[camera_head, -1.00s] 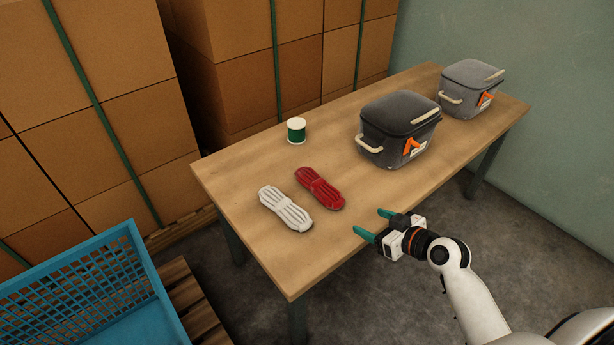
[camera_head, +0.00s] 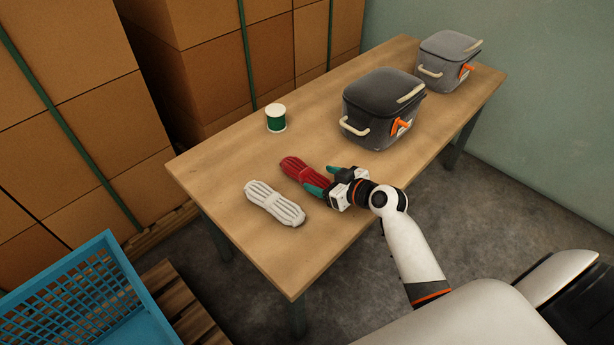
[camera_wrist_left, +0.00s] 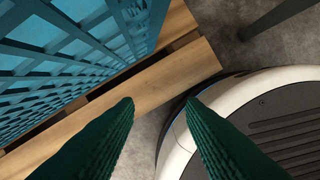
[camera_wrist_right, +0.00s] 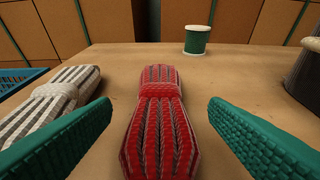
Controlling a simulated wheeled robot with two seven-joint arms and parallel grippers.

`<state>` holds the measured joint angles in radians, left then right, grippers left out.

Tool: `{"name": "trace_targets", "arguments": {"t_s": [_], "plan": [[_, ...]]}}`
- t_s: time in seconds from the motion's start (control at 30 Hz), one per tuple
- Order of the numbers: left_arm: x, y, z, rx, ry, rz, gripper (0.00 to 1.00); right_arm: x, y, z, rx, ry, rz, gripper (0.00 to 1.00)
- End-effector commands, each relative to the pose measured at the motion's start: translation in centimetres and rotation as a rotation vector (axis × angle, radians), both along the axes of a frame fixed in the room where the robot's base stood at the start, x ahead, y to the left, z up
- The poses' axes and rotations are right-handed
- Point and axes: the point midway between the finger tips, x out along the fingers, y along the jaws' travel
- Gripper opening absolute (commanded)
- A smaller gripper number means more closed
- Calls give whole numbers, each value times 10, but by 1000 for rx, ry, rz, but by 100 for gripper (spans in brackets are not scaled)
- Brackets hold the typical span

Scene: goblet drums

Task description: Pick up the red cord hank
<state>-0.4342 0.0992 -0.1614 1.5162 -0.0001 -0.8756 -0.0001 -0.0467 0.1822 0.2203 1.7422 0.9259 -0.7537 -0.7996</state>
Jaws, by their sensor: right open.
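The red cord hank (camera_head: 300,169) lies on the wooden table, and its near end is partly hidden behind my right gripper (camera_head: 323,182) in the head view. In the right wrist view the hank (camera_wrist_right: 158,115) lies lengthwise between the two green fingers of the right gripper (camera_wrist_right: 160,125), with gaps on both sides. The right gripper is open and empty. My left gripper (camera_wrist_left: 160,110) shows only in the left wrist view, its fingers apart with nothing between them, near the blue crate and the pallet.
A white cord hank (camera_head: 274,203) lies left of the red one. A green spool (camera_head: 276,118) stands behind them. Two grey lidded bins (camera_head: 382,105) (camera_head: 447,62) stand right on the table (camera_head: 228,157). A blue crate (camera_head: 90,300) sits lower left. Stacked cartons (camera_head: 75,110) rise behind.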

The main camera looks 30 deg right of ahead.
Motion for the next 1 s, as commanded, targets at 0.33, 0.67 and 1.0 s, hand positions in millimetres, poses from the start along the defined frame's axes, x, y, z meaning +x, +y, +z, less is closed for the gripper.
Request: {"name": "trace_targets", "arguments": {"t_s": [0.33, 0.67, 1.0], "plan": [[8, -1, 15, -1, -10, 2, 36, 33, 12, -16, 2, 0, -1, 69], [8, -1, 15, 0, -10, 2, 36, 32, 12, -16, 1, 0, 0, 45], [8, -1, 15, 0, -9, 2, 36, 32, 11, -15, 0, -1, -1, 28]]}}
